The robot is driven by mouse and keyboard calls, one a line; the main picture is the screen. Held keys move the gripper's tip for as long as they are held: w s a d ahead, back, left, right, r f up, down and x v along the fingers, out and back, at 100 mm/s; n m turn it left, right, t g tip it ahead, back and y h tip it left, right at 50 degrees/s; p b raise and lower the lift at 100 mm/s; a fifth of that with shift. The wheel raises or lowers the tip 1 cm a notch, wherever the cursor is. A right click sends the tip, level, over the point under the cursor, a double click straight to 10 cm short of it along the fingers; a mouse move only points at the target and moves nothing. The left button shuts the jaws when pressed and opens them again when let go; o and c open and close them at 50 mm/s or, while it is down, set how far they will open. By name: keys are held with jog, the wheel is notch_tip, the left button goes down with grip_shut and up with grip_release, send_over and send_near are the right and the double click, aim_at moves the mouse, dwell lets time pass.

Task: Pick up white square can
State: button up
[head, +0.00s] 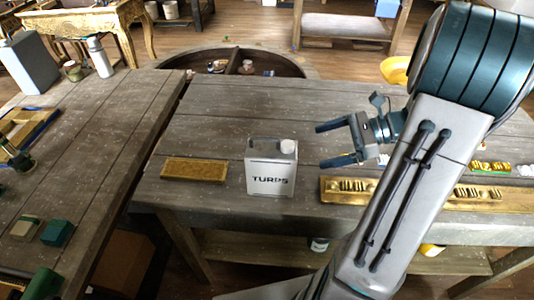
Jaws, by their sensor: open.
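The white square can (271,169) stands upright near the front edge of the grey wooden table (225,115). It is pale metal with a white cap at its top right and dark lettering "TURPS" on its front. My gripper (322,145) is open and empty, to the right of the can and apart from it. Its two dark fingers point left, toward the can's upper part. The can's front is unobstructed; its back is hidden.
A flat golden brush-like block (194,170) lies left of the can. A long gilt strip (345,190) lies right of it. A second table (90,125) stands at left with a bottle (99,57) and small boxes. Bare tabletop lies behind the can.

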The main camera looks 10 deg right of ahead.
aim_at(295, 149)
jog(key=shift+m+t+y, duration=0.3)
jog(key=shift+m, duration=0.1)
jog(key=x, duration=0.4)
jog(key=w+p+x, duration=0.1)
jog(key=x, duration=0.2)
jog(key=shift+a+f, duration=0.15)
jog(key=shift+f, duration=0.15)
jog(key=shift+p+x, duration=1)
jog(key=shift+x, duration=1.7)
jog(key=shift+r, duration=0.15)
grip_shut()
jog(key=shift+r, duration=0.1)
